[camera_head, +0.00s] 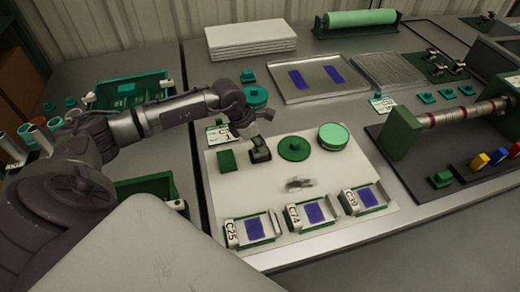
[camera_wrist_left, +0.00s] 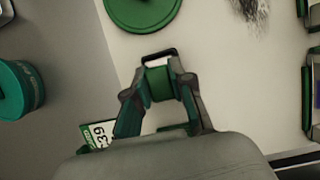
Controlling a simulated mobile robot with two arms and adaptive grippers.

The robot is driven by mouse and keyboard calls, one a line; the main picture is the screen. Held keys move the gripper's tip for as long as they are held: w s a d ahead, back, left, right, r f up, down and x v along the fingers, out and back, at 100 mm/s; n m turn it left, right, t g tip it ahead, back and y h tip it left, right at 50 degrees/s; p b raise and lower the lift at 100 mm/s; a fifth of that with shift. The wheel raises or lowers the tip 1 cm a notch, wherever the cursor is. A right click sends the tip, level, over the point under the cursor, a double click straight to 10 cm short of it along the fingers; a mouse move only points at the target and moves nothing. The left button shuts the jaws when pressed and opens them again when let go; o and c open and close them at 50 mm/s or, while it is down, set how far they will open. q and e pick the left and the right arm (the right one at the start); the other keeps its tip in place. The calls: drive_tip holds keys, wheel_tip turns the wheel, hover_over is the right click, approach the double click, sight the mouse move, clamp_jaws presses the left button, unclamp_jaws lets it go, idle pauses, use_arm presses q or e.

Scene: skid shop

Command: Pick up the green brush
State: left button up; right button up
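In the head view, my left gripper (camera_head: 258,146) reaches down over the pale work board from the left. In the left wrist view, the fingers of my left gripper (camera_wrist_left: 160,76) close in on both sides of a small green block, which looks like the green brush (camera_wrist_left: 158,86). A dark-rimmed part with a light middle shows just beyond the fingertips. The fingers hide much of the brush, and whether it is clear of the board is hard to tell. My right gripper shows in neither view.
A green knobbed disc (camera_head: 294,149), a round green tin (camera_head: 333,136) and a green square (camera_head: 227,161) lie on the pale board (camera_head: 250,194). A grey smudge (camera_head: 299,183) lies near several tagged trays. A teal jar (camera_head: 255,96) stands behind; a roller stand (camera_head: 398,134) is at right.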

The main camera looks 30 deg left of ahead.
use_arm(q)
clamp_jaws()
drive_tip(key=shift+r, duration=0.65)
wheel_tip(320, 180, up, 3)
drive_tip(key=shift+f+b, duration=0.15)
drive_tip(key=shift+b, duration=0.25)
drive_tip(key=w+d+r+b, duration=0.1)
drive_tip(key=d+r, duration=0.6)
drive_tip(key=d, duration=0.4)
drive_tip(key=shift+d, duration=0.35)
